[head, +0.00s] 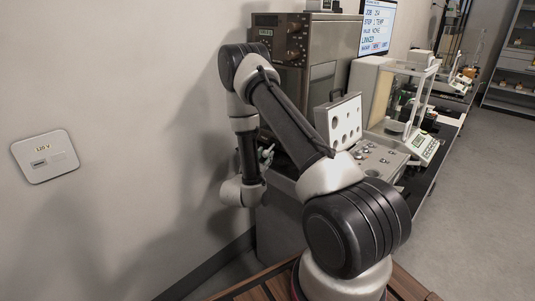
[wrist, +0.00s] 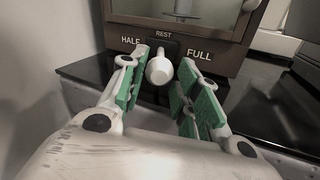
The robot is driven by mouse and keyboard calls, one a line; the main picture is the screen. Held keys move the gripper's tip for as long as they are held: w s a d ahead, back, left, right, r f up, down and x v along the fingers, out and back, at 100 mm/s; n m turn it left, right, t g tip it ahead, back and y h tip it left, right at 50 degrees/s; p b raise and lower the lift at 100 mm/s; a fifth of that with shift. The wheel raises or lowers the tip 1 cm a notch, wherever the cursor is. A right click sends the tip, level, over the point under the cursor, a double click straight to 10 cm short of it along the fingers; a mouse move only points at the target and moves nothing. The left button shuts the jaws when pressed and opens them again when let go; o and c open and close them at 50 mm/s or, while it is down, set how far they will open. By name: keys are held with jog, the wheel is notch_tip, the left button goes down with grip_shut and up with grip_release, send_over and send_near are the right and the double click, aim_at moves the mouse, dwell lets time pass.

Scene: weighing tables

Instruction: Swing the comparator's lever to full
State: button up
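The comparator (wrist: 118,28) is a brown-framed case with a glass front in the wrist view. Its lever (wrist: 159,69) ends in a white rounded knob, which sits under the REST mark, between HALF on the left and FULL on the right. My gripper (wrist: 163,66) is open, with one green-padded finger to each side of the knob. A gap shows between the knob and the pads on both sides. In the head view my gripper (head: 265,155) is small and partly hidden by my arm. I cannot make out the lever there.
A dark bench top (wrist: 275,95) extends right of the comparator. In the head view, a tall cabinet with dials (head: 280,42) stands by the wall, with an upright panel with round holes (head: 339,121) and a glass-sided balance (head: 412,95) further right. Open floor (head: 490,200) lies at the right.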

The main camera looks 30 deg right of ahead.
jog(key=v, duration=0.7)
jog(key=shift+c, duration=1)
jog(key=shift+m+t+y, duration=0.3)
jog(key=shift+m+t, duration=0.4)
jog(key=shift+m, duration=0.1)
jog(key=w+a+r, duration=0.1)
jog(key=a, duration=0.1)
jog(key=w+a+r, duration=0.1)
jog(key=a+r, duration=0.1)
jog(key=w+a+r, duration=0.1)
jog(key=a, duration=0.1)
jog(key=shift+w+a+r, duration=0.2)
jog(key=shift+a+r, duration=0.1)
jog(key=shift+a, duration=0.05)
grip_shut()
jog(key=w+d+f+m+g, duration=0.2)
jog(key=d+m, duration=0.7)
jog(key=m, duration=1.1)
jog(key=shift+w+d+g, duration=0.35)
jog(key=shift+w+g, duration=0.25)
jog(key=shift+w, duration=0.5)
